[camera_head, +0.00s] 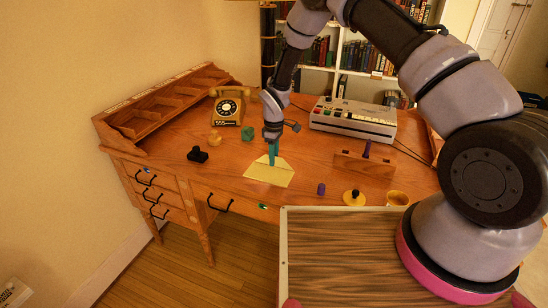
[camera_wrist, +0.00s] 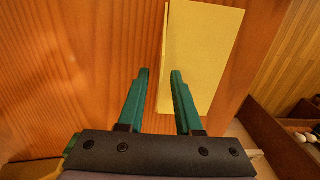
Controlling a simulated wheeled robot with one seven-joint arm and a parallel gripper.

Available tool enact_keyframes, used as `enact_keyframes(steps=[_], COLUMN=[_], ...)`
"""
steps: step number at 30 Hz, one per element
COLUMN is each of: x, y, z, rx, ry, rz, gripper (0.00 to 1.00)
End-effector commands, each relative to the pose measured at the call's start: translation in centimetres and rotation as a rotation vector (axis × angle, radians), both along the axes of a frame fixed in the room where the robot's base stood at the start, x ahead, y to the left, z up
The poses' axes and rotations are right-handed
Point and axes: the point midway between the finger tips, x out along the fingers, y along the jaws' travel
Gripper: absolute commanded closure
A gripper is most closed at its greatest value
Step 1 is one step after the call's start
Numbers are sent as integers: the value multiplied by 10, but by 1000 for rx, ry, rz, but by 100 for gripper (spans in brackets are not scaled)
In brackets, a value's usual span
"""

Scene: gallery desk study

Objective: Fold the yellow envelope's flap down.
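The yellow envelope (camera_head: 272,177) lies on the wooden desk near its front edge, and it also shows in the wrist view (camera_wrist: 208,45). A narrow pale strip along its left side in the wrist view may be the flap's edge; how far the flap stands up cannot be told. My gripper (camera_head: 272,158) points down at the envelope's far side in the head view. In the wrist view its green fingers (camera_wrist: 160,74) are apart. The left finger is over bare wood and the right one over the envelope. Contact with the paper cannot be told.
A black stamp-like thing (camera_head: 198,155), a green cube (camera_head: 248,133) and a yellow telephone (camera_head: 228,106) stand left of my gripper. A grey machine (camera_head: 352,121) and a wooden block (camera_head: 363,164) are right.

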Motion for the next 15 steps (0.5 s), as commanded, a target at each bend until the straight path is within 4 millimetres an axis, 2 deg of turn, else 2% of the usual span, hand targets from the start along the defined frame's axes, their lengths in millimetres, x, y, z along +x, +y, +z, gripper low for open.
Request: enact_keyframes(steps=[6,9,15], x=[0,0,0], y=[0,0,0], z=[0,0,0], rx=[0,0,0], ry=[0,0,0], rz=[0,0,0], gripper=[66,100,100])
